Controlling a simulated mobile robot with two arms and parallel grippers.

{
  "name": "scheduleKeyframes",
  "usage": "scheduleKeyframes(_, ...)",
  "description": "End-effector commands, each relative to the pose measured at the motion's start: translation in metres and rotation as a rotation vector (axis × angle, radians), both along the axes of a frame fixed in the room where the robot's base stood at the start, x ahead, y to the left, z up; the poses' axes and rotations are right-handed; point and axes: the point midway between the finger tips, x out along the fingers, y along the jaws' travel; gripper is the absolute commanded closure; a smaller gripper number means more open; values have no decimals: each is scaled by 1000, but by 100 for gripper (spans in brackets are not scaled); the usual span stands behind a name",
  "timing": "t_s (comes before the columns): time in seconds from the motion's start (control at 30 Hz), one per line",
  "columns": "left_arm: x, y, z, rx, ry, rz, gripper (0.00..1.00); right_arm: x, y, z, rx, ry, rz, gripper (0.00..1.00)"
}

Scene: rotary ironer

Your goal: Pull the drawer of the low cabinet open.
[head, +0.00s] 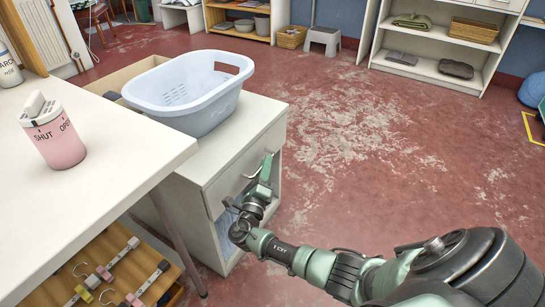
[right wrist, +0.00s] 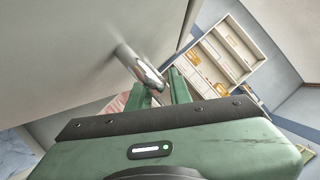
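The low cabinet (head: 252,118) is white and stands at the middle left in the head view. Its drawer front (head: 228,184) looks flush with the cabinet. A metal bar handle (head: 250,176) sits on the drawer front; it also shows, large and shiny, in the right wrist view (right wrist: 140,68). My right gripper (head: 268,168) is at the handle, in front of the drawer. In the right wrist view, its green fingers (right wrist: 160,90) stand apart with the handle's end between them. Contact with the handle cannot be made out. My left gripper is out of view.
A pale blue laundry basket (head: 190,92) stands on the cabinet. A white table (head: 90,165) with a pink shaker (head: 55,135) is close on the left. Blue cloth (head: 226,232) shows below the drawer. The red floor (head: 350,150) right of the cabinet is clear.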

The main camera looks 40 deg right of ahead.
Motion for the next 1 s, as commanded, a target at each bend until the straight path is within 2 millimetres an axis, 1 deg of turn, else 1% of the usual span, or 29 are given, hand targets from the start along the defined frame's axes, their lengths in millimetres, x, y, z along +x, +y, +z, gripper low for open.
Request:
scheduleKeyframes(0.1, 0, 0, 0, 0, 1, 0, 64, 0, 4, 1, 1, 1, 1, 80)
scheduleKeyframes(0.37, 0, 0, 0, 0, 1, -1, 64, 0, 4, 1, 0, 0, 0, 80)
scheduleKeyframes(0.47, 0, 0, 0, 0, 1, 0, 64, 0, 4, 1, 0, 0, 0, 100)
scheduleKeyframes(1.0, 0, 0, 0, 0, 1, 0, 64, 0, 3, 1, 1, 0, -1, 100)
